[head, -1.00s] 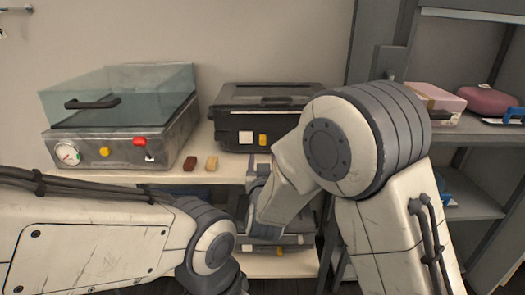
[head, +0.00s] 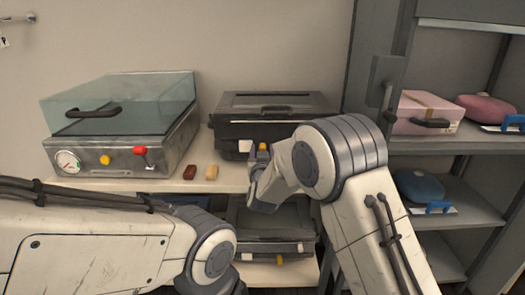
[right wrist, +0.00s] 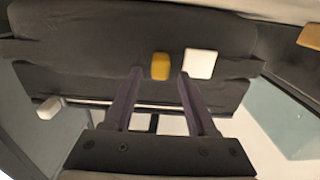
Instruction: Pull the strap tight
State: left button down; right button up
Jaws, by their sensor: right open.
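A black case (head: 275,104) sits on the bench, with a yellow tab (head: 262,147) and a white tab (head: 244,146) on its front. I cannot tell for sure which part is the strap; the yellow tab may be its end. In the right wrist view the yellow tab (right wrist: 160,66) lies just beyond and between the fingertips, with the white tab (right wrist: 200,64) beside it. My right gripper (right wrist: 157,75) is open and empty, facing the case front. In the head view my right wrist mostly hides it. My left arm is low at left, its gripper out of view.
A glass-lidded machine (head: 120,125) with a gauge and red lever stands at left. A brown block (head: 190,172) and a tan block (head: 211,172) lie on the bench. A second dark case (head: 275,222) sits below. Shelves at right hold a pink box (head: 422,112) and pouches.

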jog(key=shift+c, duration=0.3)
grip_shut()
dwell(1.1)
